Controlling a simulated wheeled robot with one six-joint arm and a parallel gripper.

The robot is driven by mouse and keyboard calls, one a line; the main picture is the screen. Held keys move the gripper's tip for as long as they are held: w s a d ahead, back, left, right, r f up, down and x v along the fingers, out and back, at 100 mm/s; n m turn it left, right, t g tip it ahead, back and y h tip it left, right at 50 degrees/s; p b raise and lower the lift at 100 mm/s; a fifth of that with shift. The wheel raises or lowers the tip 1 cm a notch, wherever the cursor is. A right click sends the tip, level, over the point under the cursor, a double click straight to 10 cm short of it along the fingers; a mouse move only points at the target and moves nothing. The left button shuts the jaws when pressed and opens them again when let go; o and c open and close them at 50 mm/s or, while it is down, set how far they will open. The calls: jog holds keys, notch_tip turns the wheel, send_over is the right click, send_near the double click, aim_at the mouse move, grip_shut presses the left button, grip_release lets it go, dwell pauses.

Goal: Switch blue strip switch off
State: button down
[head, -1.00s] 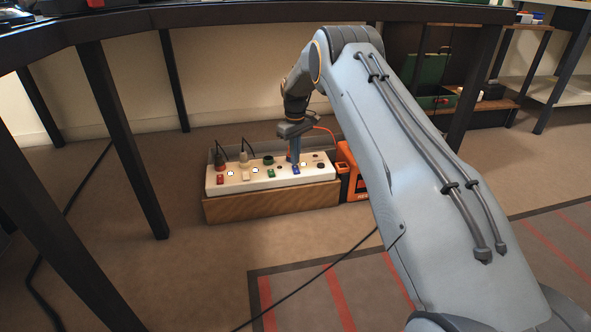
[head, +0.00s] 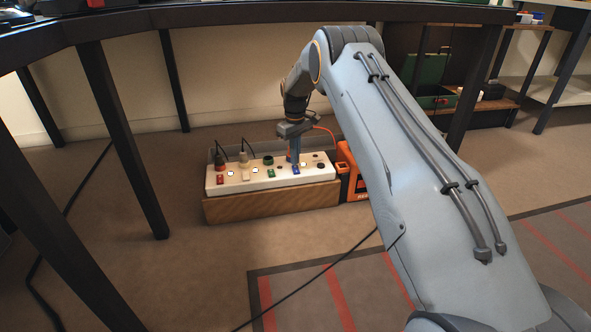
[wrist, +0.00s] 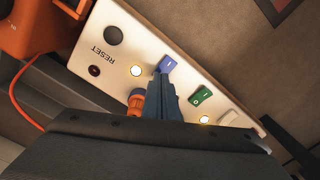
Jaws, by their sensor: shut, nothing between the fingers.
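The white power strip (head: 225,186) sits on a wooden block under the bench. Its blue switch (head: 296,170) is right of the green switch (head: 271,173) and also shows in the wrist view (wrist: 167,64). A lit round lamp (wrist: 137,70) is beside the blue switch. My gripper (head: 295,160) is shut and empty, pointing down at the strip. In the wrist view its fingertips (wrist: 160,78) are at the blue switch's edge and cover part of it; I cannot tell whether they touch it.
A red switch (head: 220,179) and plugs with black cables are at the strip's left. An orange case (head: 352,178) stands close at its right end. The RESET button (wrist: 113,35) is near the blue switch. Table legs (head: 122,140) stand at the left.

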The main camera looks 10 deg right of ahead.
jog(key=shift+f, duration=0.85)
dwell(0.9)
jog(key=shift+r+p, duration=1.05)
jog(key=shift+r, duration=2.5)
